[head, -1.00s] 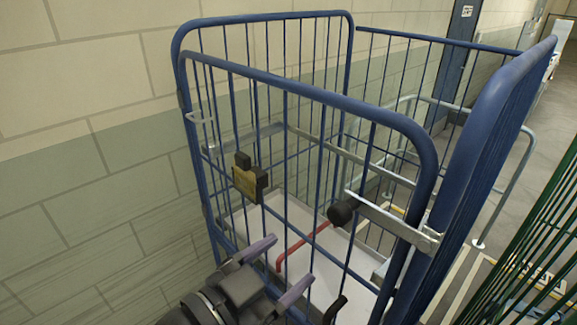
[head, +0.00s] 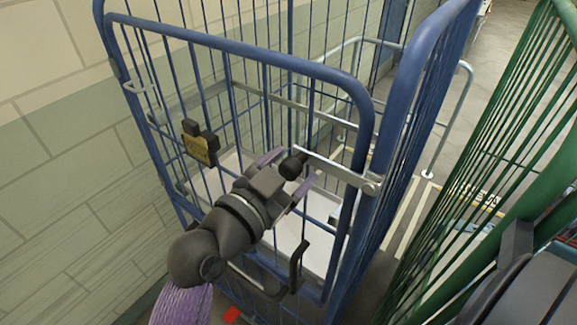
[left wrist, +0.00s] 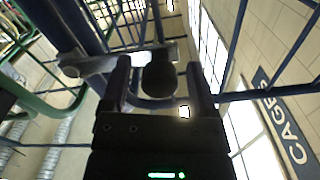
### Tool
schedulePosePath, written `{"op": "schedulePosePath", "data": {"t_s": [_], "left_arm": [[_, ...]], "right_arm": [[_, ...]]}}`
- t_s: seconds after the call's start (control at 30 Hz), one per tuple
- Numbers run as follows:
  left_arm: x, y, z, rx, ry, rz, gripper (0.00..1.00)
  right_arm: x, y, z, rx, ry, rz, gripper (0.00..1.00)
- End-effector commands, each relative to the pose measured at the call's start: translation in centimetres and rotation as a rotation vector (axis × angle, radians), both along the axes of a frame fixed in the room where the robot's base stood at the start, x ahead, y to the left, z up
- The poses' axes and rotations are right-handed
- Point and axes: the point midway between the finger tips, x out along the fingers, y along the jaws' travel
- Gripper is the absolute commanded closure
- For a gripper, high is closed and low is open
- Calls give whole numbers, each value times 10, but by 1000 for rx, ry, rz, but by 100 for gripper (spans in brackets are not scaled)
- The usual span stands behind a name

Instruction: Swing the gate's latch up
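The latch is a pale metal bar (head: 340,172) with a black knob (head: 294,166) at its left end, on the front gate (head: 240,55) of a blue wire cage. The bar slopes slightly down to the right, to the gate's right post. My left gripper (head: 288,172) is open at the knob, one purple finger on either side. In the left wrist view the knob (left wrist: 160,78) sits between the two fingers, with a visible gap on each side, and the metal bar (left wrist: 85,64) runs off left. My right gripper is not in view.
A black-and-yellow block (head: 200,146) is fixed to the gate left of my gripper. A black hooked handle (head: 298,265) is below it. A green wire cage (head: 480,150) stands close on the right. A block wall (head: 60,170) runs along the left.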

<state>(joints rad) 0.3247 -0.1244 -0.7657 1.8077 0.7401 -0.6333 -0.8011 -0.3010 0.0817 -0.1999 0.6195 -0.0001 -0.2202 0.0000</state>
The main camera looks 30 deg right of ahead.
Motion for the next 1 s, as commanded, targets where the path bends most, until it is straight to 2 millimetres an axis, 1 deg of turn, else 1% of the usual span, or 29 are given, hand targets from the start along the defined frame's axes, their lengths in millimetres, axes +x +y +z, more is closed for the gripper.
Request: {"op": "schedulePosePath", "data": {"t_s": [0.03, 0.33, 1.0], "left_arm": [[0, 0, 0, 0, 0, 0, 37], [0, 0, 0, 0, 0, 0, 100], [0, 0, 0, -1, 1, 1, 100]], "right_arm": [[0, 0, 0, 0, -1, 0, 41], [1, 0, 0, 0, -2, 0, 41], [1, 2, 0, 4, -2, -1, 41]]}}
